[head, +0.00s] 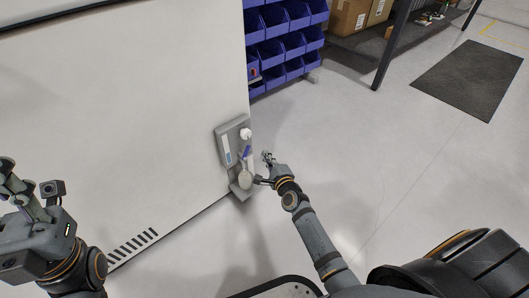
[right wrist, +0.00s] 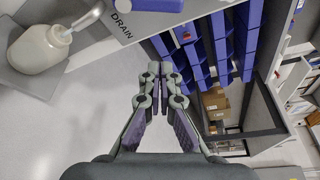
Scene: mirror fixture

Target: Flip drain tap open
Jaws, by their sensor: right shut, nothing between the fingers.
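A grey drain panel (head: 222,131) is mounted low at the right end of a large white cabinet. In the right wrist view the panel (right wrist: 138,22) is marked "DRAIN", with a grey spout (right wrist: 88,17) above a cream bottle (right wrist: 38,52). A blue part (right wrist: 158,4) is cut off at the top edge; I cannot tell whether it is the tap lever. The bottle also shows in the head view (head: 245,178). My right gripper (head: 267,157) is shut and empty, just right of the panel, apart from it. My left gripper (head: 12,180) is at the left edge, partly cut off.
The white cabinet (head: 120,100) fills the left side, with vent slots (head: 132,245) low down. Blue bins (head: 285,45) stand behind it. A dark shelf (head: 370,45) with boxes and a dark mat (head: 467,78) are further back.

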